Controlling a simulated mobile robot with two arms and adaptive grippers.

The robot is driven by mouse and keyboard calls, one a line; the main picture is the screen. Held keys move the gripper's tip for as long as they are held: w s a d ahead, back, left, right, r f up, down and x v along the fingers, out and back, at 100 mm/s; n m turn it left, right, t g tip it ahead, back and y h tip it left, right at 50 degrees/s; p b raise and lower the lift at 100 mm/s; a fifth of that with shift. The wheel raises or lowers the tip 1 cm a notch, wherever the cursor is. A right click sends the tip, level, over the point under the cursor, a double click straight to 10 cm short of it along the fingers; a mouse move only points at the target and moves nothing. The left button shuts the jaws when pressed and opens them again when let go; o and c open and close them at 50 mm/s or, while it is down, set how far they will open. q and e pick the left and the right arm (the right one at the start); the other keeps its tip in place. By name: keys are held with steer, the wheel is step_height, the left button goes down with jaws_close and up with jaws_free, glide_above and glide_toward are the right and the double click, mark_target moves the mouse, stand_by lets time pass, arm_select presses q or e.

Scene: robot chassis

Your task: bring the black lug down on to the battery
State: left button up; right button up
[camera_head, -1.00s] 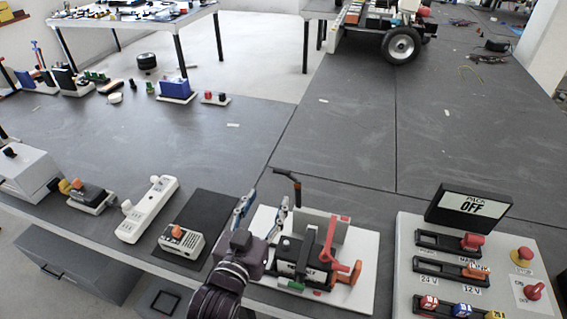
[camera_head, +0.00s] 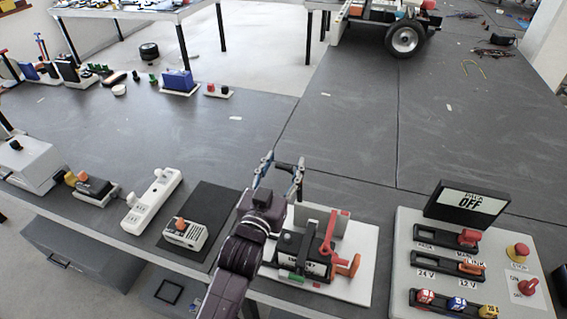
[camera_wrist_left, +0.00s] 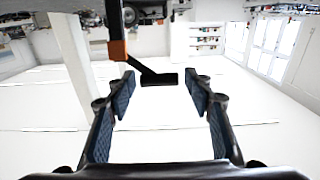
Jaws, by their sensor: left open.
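The black lug (camera_wrist_left: 160,79) is at the end of a dark cable with an orange band (camera_wrist_left: 118,50). In the left wrist view it lies between the tips of my left gripper (camera_wrist_left: 164,92), with gaps at both sides. In the head view the lug (camera_head: 284,166) shows as a dark bar between the fingers of my left gripper (camera_head: 283,163), raised beyond the battery. The gripper is open. The battery (camera_head: 317,269) sits on a white base plate (camera_head: 362,236), partly hidden by my left arm. A red lever (camera_head: 329,232) stands over it. My right gripper is not in view.
A control panel (camera_head: 404,235) with a display reading OFF (camera_head: 467,203) stands at right. A small white device (camera_head: 185,236) on a black mat and a white power strip (camera_head: 152,201) lie to the left.

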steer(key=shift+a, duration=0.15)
arm_select(q)
jaws_close()
